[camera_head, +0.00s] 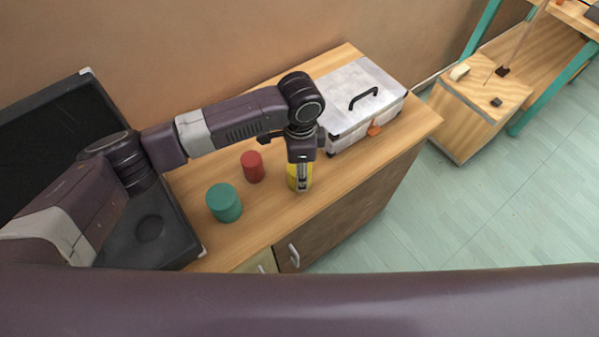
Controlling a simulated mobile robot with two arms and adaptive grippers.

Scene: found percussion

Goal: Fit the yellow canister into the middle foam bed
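The yellow canister (292,177) stands on the wooden bench top, partly hidden by my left gripper (302,187). My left gripper points down right at the canister, its fingers overlapping it in the picture. I cannot tell whether the fingers are open around it or shut on it. A black open case (182,255) lies at the left end of the bench, its lid raised. One round foam bed (150,228) shows in the case. The other foam beds, including the middle one, are hidden by my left arm or not clear. My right gripper is out of view.
A green canister (224,203) and a smaller red canister (252,167) stand between the case and my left gripper. A silver case (355,95) with a black handle is shut at the right, an orange object (375,130) at its front. A wall runs behind.

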